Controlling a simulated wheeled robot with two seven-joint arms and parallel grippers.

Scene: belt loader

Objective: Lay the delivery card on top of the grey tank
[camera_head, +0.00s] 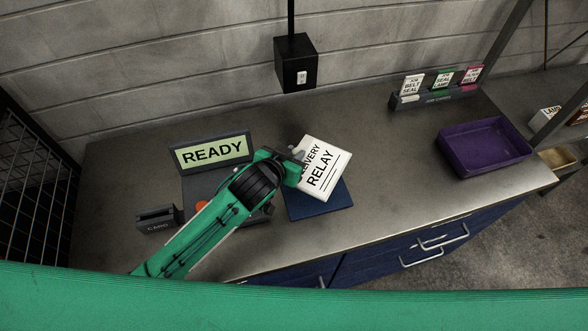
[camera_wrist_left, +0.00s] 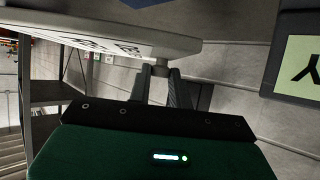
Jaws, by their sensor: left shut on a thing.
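The delivery card (camera_head: 323,172) is white with black lettering, of which "RELAY" shows clearly. My left gripper (camera_head: 297,155) is shut on its left edge and holds it tilted over a dark blue pad (camera_head: 328,205) on the bench. In the left wrist view, the card (camera_wrist_left: 110,32) is a pale slab across the upper left, and the left fingers (camera_wrist_left: 160,72) meet its edge. The gripper hides part of the first word. I cannot make out a grey tank in either view. My right gripper is not in view.
A "READY" display (camera_head: 212,151) stands left of the gripper, with a small dark holder (camera_head: 157,219) in front. A purple tray (camera_head: 484,147) and a card rack (camera_head: 433,97) stand at the right. A black box (camera_head: 295,63) hangs behind. The middle right bench top is clear.

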